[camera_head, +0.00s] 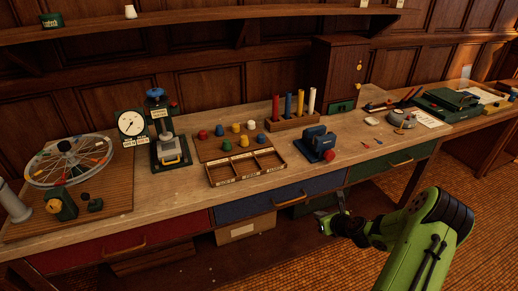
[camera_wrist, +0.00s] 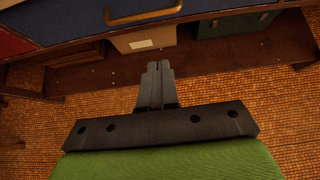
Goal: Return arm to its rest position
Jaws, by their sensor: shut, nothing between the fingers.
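My green arm reaches in from the lower right in the head view. My gripper (camera_head: 333,218) is in front of the workbench, below the height of its top and near the blue drawer. In the wrist view my gripper (camera_wrist: 156,68) shows its two fingers together, with nothing between them. It is apart from the bench and touches nothing that I can see. The lower shelf and a cardboard box lie beyond the fingertips.
The long wooden workbench (camera_head: 185,200) carries a spoked wheel (camera_head: 70,160), a divided tray (camera_head: 247,180) and a blue device (camera_head: 316,143). A cardboard box (camera_head: 245,229) sits under it. The tiled floor (camera_head: 488,195) at the right is open.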

